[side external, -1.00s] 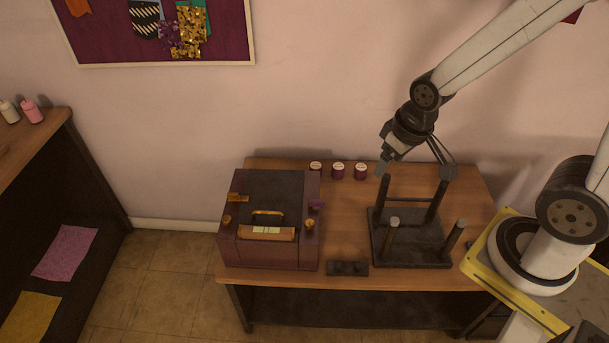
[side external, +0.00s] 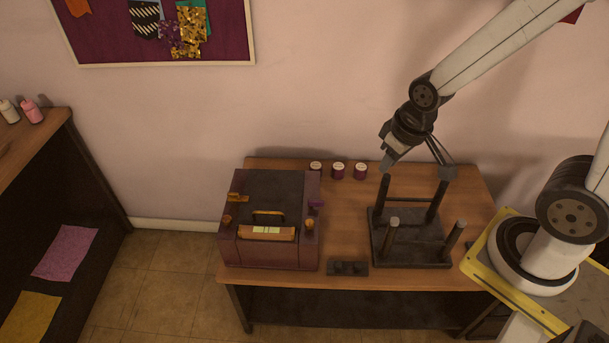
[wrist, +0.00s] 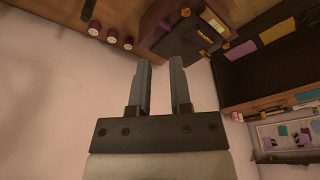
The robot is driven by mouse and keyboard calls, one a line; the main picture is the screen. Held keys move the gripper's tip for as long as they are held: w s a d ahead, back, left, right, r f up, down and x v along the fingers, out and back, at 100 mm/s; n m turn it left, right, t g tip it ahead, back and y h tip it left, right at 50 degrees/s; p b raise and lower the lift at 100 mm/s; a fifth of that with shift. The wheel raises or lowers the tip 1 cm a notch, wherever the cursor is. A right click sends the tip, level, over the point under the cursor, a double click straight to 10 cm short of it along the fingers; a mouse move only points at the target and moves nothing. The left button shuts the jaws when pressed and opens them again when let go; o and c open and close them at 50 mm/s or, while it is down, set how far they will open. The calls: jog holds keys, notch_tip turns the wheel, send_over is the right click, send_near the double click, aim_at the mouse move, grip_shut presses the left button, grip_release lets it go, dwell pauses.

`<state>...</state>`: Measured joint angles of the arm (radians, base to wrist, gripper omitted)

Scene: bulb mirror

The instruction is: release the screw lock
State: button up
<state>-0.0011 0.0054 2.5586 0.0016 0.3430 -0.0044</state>
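A purple-brown box (side external: 270,255) with a dark lid stands on the left of the table. A brass handle (side external: 268,213), small brass knobs (side external: 309,224) and a purple knob-like part (side external: 316,204) sit on it; I cannot tell which is the screw lock. The box also shows at the top of the wrist view (wrist: 172,45). My gripper (side external: 386,166) is in the air right of the box, above the back of the dark peg stand and well apart from the box. Its two fingers (wrist: 160,64) are apart with nothing between them.
A dark stand with upright posts (side external: 405,258) is right of the box. Several small jars, one here (side external: 338,171), line the table's back edge. A small dark block (side external: 347,268) lies near the front edge. Bare wood shows between box and stand.

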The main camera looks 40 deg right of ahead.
jog(key=shift+w+a+f, duration=0.1)
jog(key=shift+w+f, duration=0.05)
grip_shut()
jog(key=w+a+f+n+t, duration=0.2)
jog(key=w+f+n, duration=0.1)
jog(key=f, duration=0.7)
jog(key=w+a+f+n+t, duration=0.2)
jog(key=w+f+n, duration=0.2)
jog(key=f, duration=0.6)
jog(key=shift+a+n+t+h, duration=0.15)
jog(key=shift+n+t+h, duration=0.25)
jog(key=shift+w+f, duration=0.1)
